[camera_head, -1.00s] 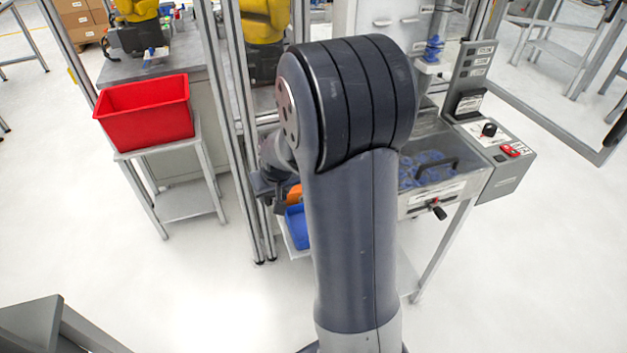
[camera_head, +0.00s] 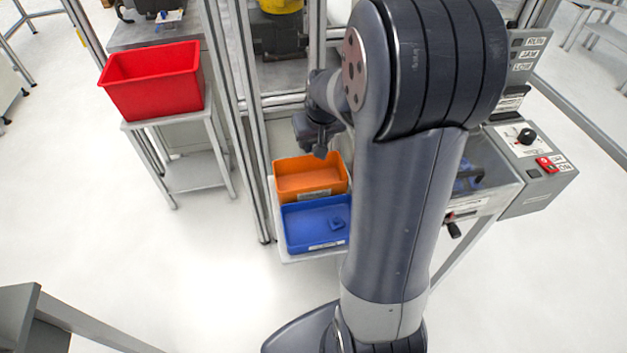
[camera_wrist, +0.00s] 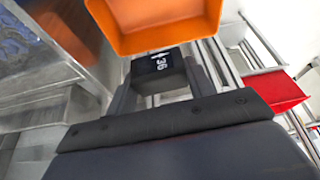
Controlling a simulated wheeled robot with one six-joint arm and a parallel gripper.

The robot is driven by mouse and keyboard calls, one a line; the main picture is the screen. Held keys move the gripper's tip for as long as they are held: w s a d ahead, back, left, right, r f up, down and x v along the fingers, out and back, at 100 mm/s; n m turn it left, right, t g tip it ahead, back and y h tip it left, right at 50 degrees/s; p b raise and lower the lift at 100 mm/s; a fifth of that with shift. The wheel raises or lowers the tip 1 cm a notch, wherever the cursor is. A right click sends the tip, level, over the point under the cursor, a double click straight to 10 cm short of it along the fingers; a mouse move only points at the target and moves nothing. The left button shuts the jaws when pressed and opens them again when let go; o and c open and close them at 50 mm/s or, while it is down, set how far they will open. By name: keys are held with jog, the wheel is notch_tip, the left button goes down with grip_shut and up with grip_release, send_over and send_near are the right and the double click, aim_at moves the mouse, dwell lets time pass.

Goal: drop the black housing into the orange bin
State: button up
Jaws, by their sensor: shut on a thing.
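The orange bin (camera_head: 312,180) stands behind the blue bin on a small white stand in the head view. In the wrist view the orange bin (camera_wrist: 165,40) fills the top middle, just beyond the fingers. My gripper (camera_wrist: 158,78) is shut on the black housing (camera_wrist: 157,66), a dark block with white "36" marking on its face. In the head view my gripper (camera_head: 321,150) is at the back edge of the orange bin, partly over it; the housing cannot be made out clearly there. The orange bin's floor looks empty where visible.
The blue bin (camera_head: 310,236) holds a small blue part. A red bin (camera_head: 155,85) sits on a stand to the left. Metal frame posts (camera_head: 250,130) rise left of the bins. A machine with a control panel (camera_head: 530,150) stands to the right of my arm.

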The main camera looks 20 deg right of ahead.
notch_tip(320, 180, down, 4)
jog(key=shift+f+b, duration=0.1)
jog(key=shift+b, duration=1.15)
jog(key=o, duration=1)
jog(key=shift+o, duration=0.2)
jog(key=v, duration=1.1)
jog(key=shift+w, duration=0.1)
